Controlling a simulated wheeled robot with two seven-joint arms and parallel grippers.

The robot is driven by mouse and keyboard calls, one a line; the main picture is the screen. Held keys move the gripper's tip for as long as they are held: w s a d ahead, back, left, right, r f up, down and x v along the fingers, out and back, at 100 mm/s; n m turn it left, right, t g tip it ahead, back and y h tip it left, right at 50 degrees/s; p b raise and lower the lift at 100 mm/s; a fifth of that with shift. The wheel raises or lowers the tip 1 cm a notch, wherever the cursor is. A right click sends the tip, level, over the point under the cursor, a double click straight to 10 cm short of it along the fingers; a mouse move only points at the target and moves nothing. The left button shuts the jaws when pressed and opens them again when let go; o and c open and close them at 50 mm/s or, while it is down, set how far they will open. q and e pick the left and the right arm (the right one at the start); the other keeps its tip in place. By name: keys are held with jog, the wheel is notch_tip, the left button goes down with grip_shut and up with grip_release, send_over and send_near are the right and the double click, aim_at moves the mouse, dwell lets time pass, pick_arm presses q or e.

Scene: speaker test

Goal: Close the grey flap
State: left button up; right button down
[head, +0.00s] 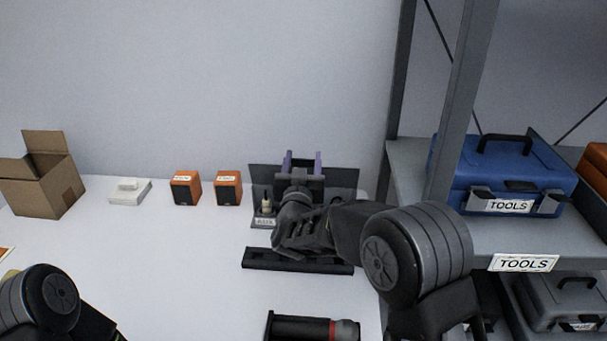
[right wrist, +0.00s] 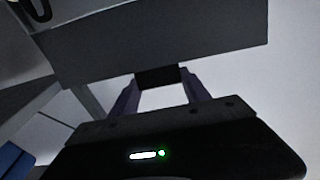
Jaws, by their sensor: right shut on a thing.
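The grey flap (head: 343,181) stands upright behind my right gripper at the back of the white table, part of it hidden by the gripper. In the right wrist view the flap (right wrist: 150,42) is a wide flat panel across the top. My right gripper (head: 303,160) has purple fingers, which also show in the right wrist view (right wrist: 158,85). They are shut on a small dark piece (right wrist: 158,76) at the flap's edge. The right wrist and forearm hide much of the fixture below. My left arm shows at the lower left, its gripper out of frame.
A dark bar (head: 295,261) lies in front of the fixture. Two orange speakers (head: 186,188), a white device (head: 129,192) and an open cardboard box (head: 42,186) stand to the left. A shelf with a blue toolbox (head: 510,175) is at right. The left middle table is clear.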

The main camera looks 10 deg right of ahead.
jog(key=shift+s+a+f+b, duration=0.2)
jog(key=shift+s+f+b, duration=0.15)
jog(key=shift+s, duration=0.1)
jog(key=c, duration=0.5)
grip_release()
jog(key=shift+r, duration=0.1)
jog(key=shift+s, duration=0.15)
jog(key=shift+v, duration=3.85)
